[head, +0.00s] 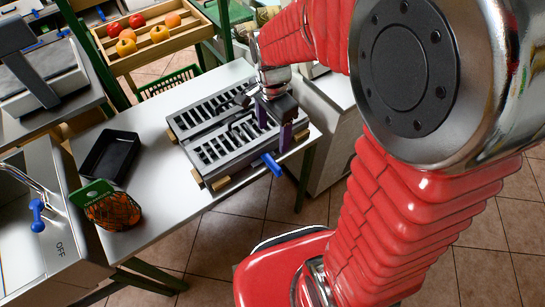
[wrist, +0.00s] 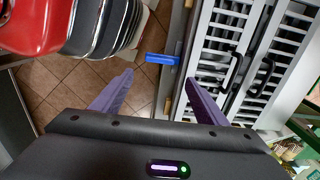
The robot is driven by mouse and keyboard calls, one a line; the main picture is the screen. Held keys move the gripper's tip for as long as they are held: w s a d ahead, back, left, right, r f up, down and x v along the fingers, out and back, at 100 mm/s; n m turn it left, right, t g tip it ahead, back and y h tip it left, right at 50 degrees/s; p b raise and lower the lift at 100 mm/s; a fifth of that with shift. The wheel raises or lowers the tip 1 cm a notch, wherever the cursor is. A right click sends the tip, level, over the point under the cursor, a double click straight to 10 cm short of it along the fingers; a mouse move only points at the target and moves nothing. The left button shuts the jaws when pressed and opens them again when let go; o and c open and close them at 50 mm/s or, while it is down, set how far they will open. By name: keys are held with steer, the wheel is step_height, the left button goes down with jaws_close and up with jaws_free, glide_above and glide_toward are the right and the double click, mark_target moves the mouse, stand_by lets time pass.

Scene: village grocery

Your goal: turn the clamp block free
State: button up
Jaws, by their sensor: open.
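A blue block (head: 271,163), which looks like the clamp block, sticks out from the front edge of a grey slatted unit (head: 189,121) on the white table. It also shows in the wrist view (wrist: 161,59), beside the slatted unit's edge (wrist: 196,48). My gripper (head: 275,128) hangs over the right part of the unit in the head view, near the blue block. In the wrist view my gripper (wrist: 160,82) has its purple fingers wide apart, with the blue block beyond the gap between them. Nothing is held. How the block is fixed is not clear.
Wooden pieces (head: 221,184) support the unit. A black tray (head: 110,156) and a netted bag of orange produce (head: 112,211) lie to its left. A sink (head: 45,215) and scale (head: 40,82) stand further left, a fruit crate (head: 150,36) behind. Tiled floor (head: 225,240) is open in front.

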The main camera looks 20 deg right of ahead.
mark_target(273, 161)
step_height(273, 161, down, 14)
steer(key=shift+r, duration=0.2)
stand_by(0.5)
steer(key=shift+c, duration=0.2)
steer(key=c, duration=0.7)
